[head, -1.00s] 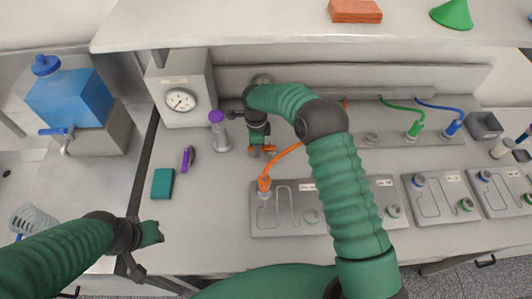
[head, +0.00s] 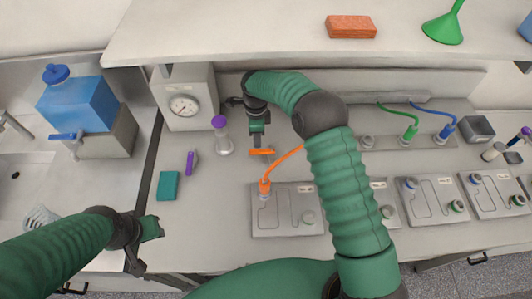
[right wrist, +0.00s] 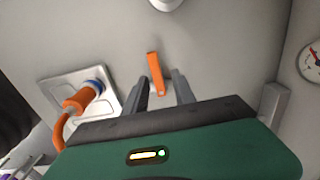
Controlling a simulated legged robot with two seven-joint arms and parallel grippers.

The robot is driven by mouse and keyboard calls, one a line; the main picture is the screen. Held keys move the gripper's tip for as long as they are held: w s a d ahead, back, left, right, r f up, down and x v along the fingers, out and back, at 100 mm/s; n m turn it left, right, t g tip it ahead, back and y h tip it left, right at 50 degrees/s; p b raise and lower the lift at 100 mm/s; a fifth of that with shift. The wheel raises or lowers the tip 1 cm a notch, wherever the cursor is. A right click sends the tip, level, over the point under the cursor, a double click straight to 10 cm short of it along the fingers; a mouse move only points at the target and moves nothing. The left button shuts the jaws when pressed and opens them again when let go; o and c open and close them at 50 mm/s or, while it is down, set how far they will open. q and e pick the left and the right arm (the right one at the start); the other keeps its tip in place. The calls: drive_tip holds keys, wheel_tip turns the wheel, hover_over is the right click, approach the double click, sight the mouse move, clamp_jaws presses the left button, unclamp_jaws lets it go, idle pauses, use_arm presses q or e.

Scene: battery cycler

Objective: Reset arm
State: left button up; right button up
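My right gripper (head: 258,143) is over the back middle of the bench, beside the clear flask with a purple top (head: 222,135). My left gripper (head: 150,228) is low at the left, above the bench's front left part. Its fingers are not clear. My right arm hides part of the bench middle.
An orange plug (head: 265,187) with its cable sits in the nearest grey cell plate (head: 285,220). A gauge box (head: 185,108), a purple item (head: 191,162) and a teal block (head: 168,186) stand left. A shelf (head: 230,30) overhangs the back. Green and blue plugs are right.

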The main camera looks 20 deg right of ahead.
drive_tip(key=shift+f, duration=0.1)
drive_tip(key=shift+s, duration=0.1)
drive_tip(key=s+d+r+n+t+b, duration=0.1)
drive_tip(key=s+r+n+b, duration=0.1)
drive_tip(key=s+n, duration=0.8)
drive_tip(key=s+d+r+n+t+b, duration=0.1)
drive_tip(key=s+d+r+n+b, duration=0.1)
drive_tip(key=s+n, duration=0.9)
drive_tip(key=s+r, duration=0.1)
drive_tip(key=s, duration=0.4)
drive_tip(key=shift+s+t, duration=0.2)
drive_tip(key=shift+t, duration=0.1)
drive_tip(key=shift+w, duration=0.1)
drive_tip(key=shift+d, duration=0.1)
